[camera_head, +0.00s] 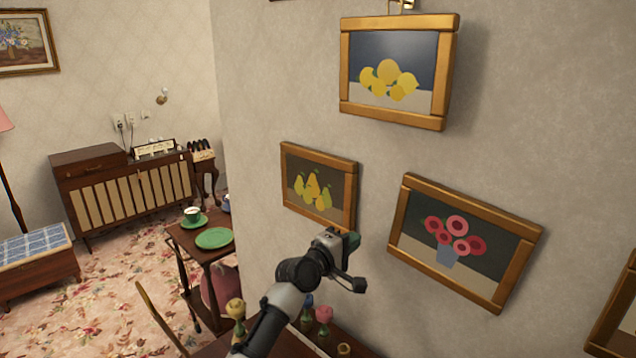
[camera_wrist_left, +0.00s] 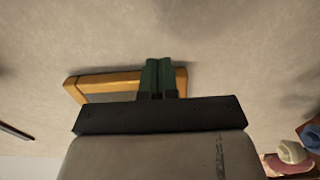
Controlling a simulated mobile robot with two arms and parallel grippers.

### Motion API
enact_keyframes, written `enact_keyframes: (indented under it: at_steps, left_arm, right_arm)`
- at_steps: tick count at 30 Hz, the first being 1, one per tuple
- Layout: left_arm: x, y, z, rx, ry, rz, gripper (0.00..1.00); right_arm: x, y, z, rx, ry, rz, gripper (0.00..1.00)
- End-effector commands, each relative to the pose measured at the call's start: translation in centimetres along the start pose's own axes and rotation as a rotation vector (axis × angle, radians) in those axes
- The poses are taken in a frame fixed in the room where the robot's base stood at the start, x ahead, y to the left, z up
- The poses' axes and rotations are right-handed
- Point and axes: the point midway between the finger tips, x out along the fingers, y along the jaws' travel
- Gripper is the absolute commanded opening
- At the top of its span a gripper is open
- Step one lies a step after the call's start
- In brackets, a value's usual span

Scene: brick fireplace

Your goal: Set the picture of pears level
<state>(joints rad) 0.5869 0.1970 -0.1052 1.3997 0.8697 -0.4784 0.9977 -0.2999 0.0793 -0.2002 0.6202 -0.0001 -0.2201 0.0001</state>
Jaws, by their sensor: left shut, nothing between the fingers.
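The picture of pears (camera_head: 318,189) hangs on the wall in a wooden frame. Its top and bottom edges slope down to the right in the head view; I cannot tell how much is tilt and how much is viewing angle. My left gripper (camera_head: 352,240) is shut and empty by the frame's lower right corner, covering a little of it. In the left wrist view the green fingertips (camera_wrist_left: 158,76) are together in front of a wooden frame edge (camera_wrist_left: 105,80), near its right end. Whether they touch it is unclear. My right gripper is not in view.
A lemon picture (camera_head: 395,72) hangs above and a flower picture (camera_head: 463,240), sloping down to the right, hangs beside it. Below are a small vase with a pink flower (camera_head: 323,316) and a side table with a green plate (camera_head: 214,238). Wall between the pictures is bare.

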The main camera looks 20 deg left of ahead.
Motion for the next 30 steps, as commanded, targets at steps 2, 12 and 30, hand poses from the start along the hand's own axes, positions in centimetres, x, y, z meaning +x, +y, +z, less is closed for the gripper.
enact_keyframes:
  at_steps: [2, 12, 30]
  left_arm:
    - [-0.9, 0.2, 0.0, 0.000, 0.001, -0.002, 0.00]
    - [-4.1, 0.1, 0.0, 0.000, 0.000, -0.001, 0.00]
    - [-4.7, -0.3, 0.2, 0.009, -0.004, -0.008, 0.00]
  right_arm:
    - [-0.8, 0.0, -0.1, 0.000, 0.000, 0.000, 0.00]
    - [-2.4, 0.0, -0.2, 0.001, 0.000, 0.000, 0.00]
    - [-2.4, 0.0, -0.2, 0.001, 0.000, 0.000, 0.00]
